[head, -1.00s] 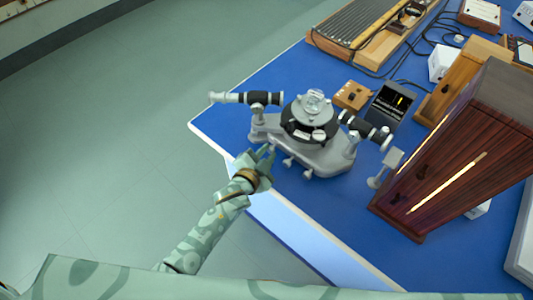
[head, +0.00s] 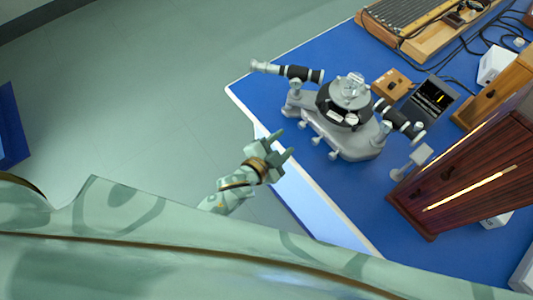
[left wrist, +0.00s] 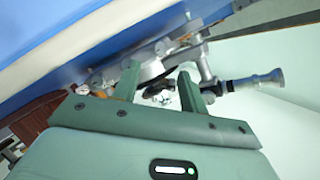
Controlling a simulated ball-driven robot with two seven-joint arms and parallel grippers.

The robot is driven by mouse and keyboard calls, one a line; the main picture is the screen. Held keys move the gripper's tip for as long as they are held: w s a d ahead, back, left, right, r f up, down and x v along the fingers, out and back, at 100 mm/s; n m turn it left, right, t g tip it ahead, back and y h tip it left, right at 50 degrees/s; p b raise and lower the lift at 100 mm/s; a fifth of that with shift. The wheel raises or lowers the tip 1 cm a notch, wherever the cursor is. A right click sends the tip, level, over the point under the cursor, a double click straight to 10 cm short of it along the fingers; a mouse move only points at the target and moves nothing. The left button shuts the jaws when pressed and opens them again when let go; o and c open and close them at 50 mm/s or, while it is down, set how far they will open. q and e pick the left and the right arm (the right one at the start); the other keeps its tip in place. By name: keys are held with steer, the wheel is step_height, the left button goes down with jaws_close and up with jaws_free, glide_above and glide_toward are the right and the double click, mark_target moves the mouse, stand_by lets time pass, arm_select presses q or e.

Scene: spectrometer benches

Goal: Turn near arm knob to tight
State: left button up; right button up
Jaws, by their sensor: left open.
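A grey spectrometer (head: 362,143) with a round dark stage (head: 343,103) stands on the blue bench. One black-and-silver tube (head: 300,73) points left, another (head: 400,120) points right. Small silver knobs stick out along its near side, among them one at the left (head: 304,123) and one at the right (head: 334,155); I cannot tell which is the near arm knob or how tight it is. My left gripper (head: 284,143) is open and empty just off the bench edge, apart from the knobs. In the left wrist view the spectrometer (left wrist: 205,62) shows beyond the open fingers (left wrist: 160,82). My right gripper is not in view.
A tall dark wooden cabinet (head: 470,165) stands right of the spectrometer. A small wooden box (head: 391,84) and a black display box (head: 436,100) stand behind it. Cables cross the back right. The bench's pale near edge (head: 320,208) borders open floor.

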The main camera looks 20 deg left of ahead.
arm_select(q)
steer(key=p+v, duration=0.1)
steer(key=v, duration=0.6)
steer(key=shift+s, duration=0.4)
steer(key=shift+a+r, duration=0.1)
